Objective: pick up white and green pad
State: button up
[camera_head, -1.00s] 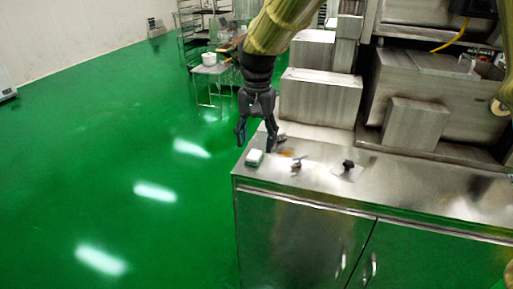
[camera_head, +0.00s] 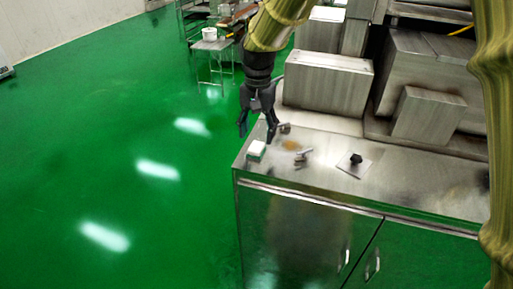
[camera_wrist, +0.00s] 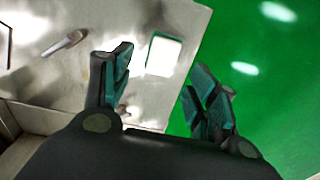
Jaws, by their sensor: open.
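The white and green pad (camera_head: 256,150) lies on the left end of the steel counter top, near its edge. It shows a white top with a green lower side. In the wrist view the pad (camera_wrist: 163,55) lies beyond the fingertips, roughly between the two fingers. My gripper (camera_head: 257,130) is open and empty, pointing down above the counter near the pad. In the wrist view my gripper (camera_wrist: 160,85) has both fingers spread apart, and neither touches the pad.
The steel counter (camera_head: 320,175) also carries a small metal piece (camera_head: 303,155) and a flat plate with a black knob (camera_head: 356,160). Steel machine housings (camera_head: 328,82) stand behind. Green floor (camera_head: 120,160) lies open left of the counter.

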aim_at(256, 146)
jog(key=shift+s+a+f+p, duration=0.1)
jog(key=shift+s+f+p, duration=0.05)
jog(key=shift+f+p, duration=0.15)
jog(key=shift+a+f+p, duration=0.1)
jog(key=shift+f+p, duration=0.8)
jog(key=shift+f, duration=1.2)
jog(key=c, duration=1)
